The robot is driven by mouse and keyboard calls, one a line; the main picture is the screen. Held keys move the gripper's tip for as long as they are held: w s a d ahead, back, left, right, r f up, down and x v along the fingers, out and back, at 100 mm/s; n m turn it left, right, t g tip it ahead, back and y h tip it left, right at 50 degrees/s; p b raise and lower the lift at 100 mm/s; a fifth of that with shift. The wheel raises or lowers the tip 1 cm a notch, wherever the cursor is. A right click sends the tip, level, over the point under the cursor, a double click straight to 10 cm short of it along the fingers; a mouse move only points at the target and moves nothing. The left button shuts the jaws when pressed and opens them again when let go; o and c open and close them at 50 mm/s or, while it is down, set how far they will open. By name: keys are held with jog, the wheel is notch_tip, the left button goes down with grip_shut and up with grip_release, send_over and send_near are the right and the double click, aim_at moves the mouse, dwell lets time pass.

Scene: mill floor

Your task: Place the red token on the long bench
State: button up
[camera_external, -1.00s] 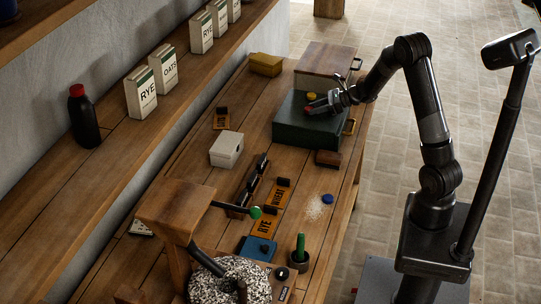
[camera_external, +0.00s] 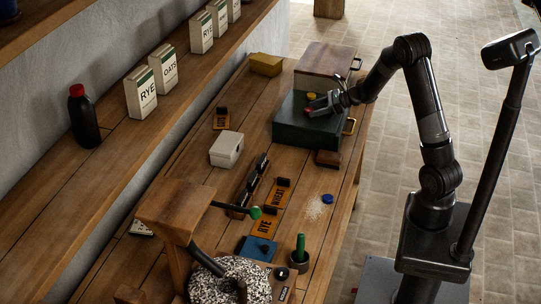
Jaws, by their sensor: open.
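The red token (camera_external: 308,110) sits on top of the dark green box (camera_external: 292,133), at the tips of my gripper (camera_external: 313,107). My gripper is open, low over the box top, with its fingers at or around the token; I cannot tell whether they touch it. A yellow token (camera_external: 311,97) lies just behind it on the same box.
A blue token (camera_external: 327,198) lies beside spilled grain (camera_external: 315,209). A brown block (camera_external: 328,158) stands in front of the green box. A white box (camera_external: 226,149), label plates and a mill with a green-knobbed crank (camera_external: 255,212) occupy the bench. A wooden drawer box (camera_external: 325,59) stands behind.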

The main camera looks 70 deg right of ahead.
jog(key=v, duration=1.2)
jog(key=s+a+r+n+g+y, duration=0.2)
jog(key=a+r+n+g, duration=0.15)
jog(key=a+n, duration=0.65)
jog(key=s+a+r+n+g+y, duration=0.1)
jog(key=a+r+n+g, duration=0.4)
jog(key=a, duration=0.9)
jog(key=s+a+n+h, duration=0.3)
jog(key=s+a+n, duration=0.1)
jog(key=n, duration=0.4)
jog(key=s+a+r+n+h, duration=0.1)
jog(key=s+a+n+h, duration=0.1)
jog(key=s+a+n, duration=0.2)
jog(key=s+n, duration=0.3)
jog(key=n, duration=0.1)
jog(key=shift+a+n+t+h, duration=0.25)
jog(key=shift+n+t+h, duration=0.1)
jog(key=shift+n+h, duration=0.05)
jog(key=shift+o, duration=0.6)
jog(key=shift+s+r+n+h, duration=0.3)
jog(key=shift+s+n, duration=0.15)
jog(key=shift+n, duration=0.25)
